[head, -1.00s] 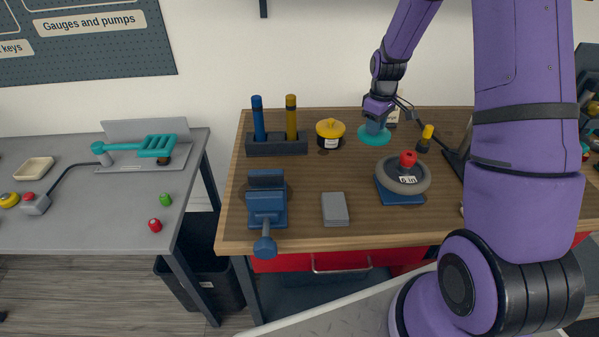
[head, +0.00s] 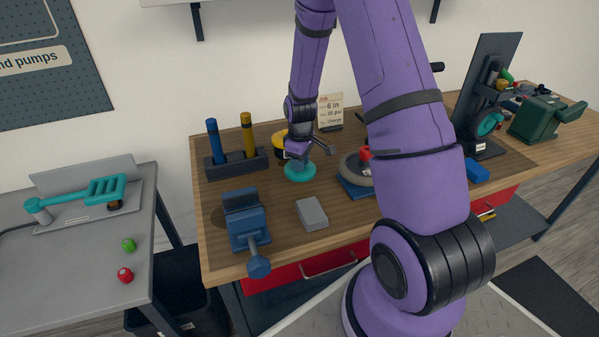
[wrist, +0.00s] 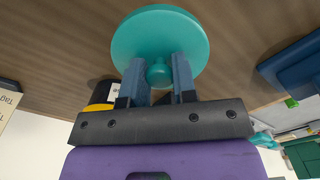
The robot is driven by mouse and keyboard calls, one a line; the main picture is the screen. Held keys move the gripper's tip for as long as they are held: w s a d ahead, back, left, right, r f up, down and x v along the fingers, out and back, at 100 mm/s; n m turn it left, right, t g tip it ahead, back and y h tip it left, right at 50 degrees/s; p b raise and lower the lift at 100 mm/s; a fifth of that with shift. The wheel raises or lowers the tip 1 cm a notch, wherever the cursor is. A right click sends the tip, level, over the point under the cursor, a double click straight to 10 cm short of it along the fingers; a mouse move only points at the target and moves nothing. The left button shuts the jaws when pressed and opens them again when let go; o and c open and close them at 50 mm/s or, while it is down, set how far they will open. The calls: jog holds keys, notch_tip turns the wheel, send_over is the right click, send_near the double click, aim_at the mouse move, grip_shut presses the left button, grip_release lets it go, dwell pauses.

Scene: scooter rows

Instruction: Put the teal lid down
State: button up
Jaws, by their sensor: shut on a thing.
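The teal lid (head: 300,172) is a round disc with a knob, just over the wooden bench in the head view. In the wrist view the teal lid (wrist: 160,38) faces the camera with its knob between two blue fingers. My gripper (wrist: 160,72) is shut on that knob; it also shows in the head view (head: 300,160). I cannot tell whether the lid touches the bench top. The yellow and black pot (head: 281,144) stands just behind and left of the lid, partly hidden by my gripper.
On the wooden bench (head: 270,212) are a blue vise (head: 243,222), a grey block (head: 311,214), a rack with two handles (head: 236,163) and a wheel on a blue base (head: 355,168). A card (head: 330,108) stands behind. Bare wood lies between the lid and grey block.

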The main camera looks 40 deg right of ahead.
jog(key=shift+f, duration=1.9)
jog(key=shift+f, duration=0.15)
jog(key=o, duration=0.9)
